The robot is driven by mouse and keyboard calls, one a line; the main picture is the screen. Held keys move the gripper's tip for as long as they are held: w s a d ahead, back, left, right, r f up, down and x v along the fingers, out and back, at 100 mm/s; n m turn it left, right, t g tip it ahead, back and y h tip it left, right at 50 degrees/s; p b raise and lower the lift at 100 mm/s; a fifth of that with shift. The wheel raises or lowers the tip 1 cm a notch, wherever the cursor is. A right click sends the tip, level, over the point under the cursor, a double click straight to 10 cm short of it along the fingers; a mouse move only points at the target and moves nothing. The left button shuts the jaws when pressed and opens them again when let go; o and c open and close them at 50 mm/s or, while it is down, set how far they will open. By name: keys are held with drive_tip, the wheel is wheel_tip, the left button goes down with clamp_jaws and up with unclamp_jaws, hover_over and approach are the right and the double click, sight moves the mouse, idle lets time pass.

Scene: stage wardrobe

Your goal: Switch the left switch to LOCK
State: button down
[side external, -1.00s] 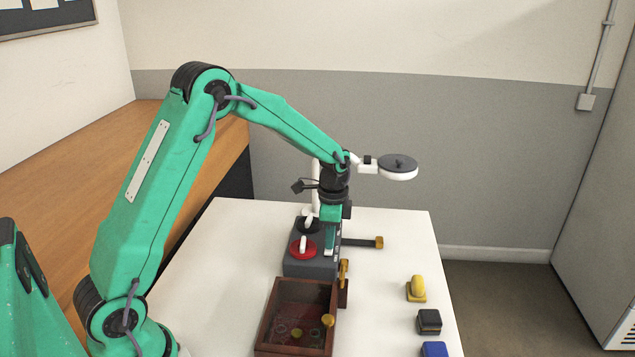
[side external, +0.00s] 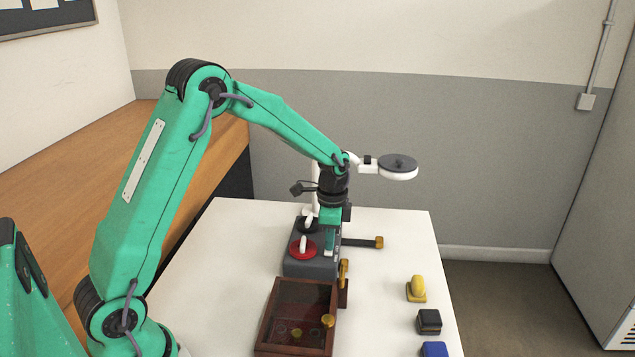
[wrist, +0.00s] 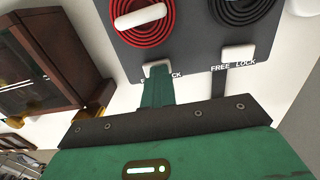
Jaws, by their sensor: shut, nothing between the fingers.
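A dark grey panel (side external: 312,266) stands on the white table and carries a red dial (side external: 312,252). In the wrist view the panel has two small white switches. The left switch (wrist: 154,66) sits below the red dial, with its label partly covered by my finger. The right switch (wrist: 238,52) sits by the words FREE LOCK. My gripper (wrist: 156,82) is shut and empty, its green fingertips right at the left switch. I cannot tell whether they touch it or which way that switch is set. In the side view my gripper (side external: 329,244) points down over the panel.
A dark wooden box (side external: 268,318) with a glassy top and brass knobs stands in front of the panel. A dark rod with a brass end (side external: 379,242) juts out right. A yellow object (side external: 416,289), a black block (side external: 429,321) and a blue block (side external: 434,349) lie at the right.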

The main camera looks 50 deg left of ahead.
drive_tip(key=shift+s+d+f, duration=0.2)
drive_tip(key=shift+s+f, duration=0.25)
wheel_tip(320, 180, up, 15)
drive_tip(key=w+a, duration=0.1)
drive_tip(key=shift+w, duration=0.2)
drive_tip(key=s+d+r+n+t, duration=0.35)
drive_tip(key=s+r, duration=0.35)
drive_tip(key=s, duration=0.4)
drive_tip(key=s+d+f+n+t, duration=0.2)
drive_tip(key=s+n, duration=0.3)
drive_tip(key=s, duration=0.8)
drive_tip(key=shift+s+f, duration=0.2)
drive_tip(key=shift+s, duration=0.05)
drive_tip(key=shift+d+n+t, duration=0.1)
drive_tip(key=shift+n+t, duration=0.15)
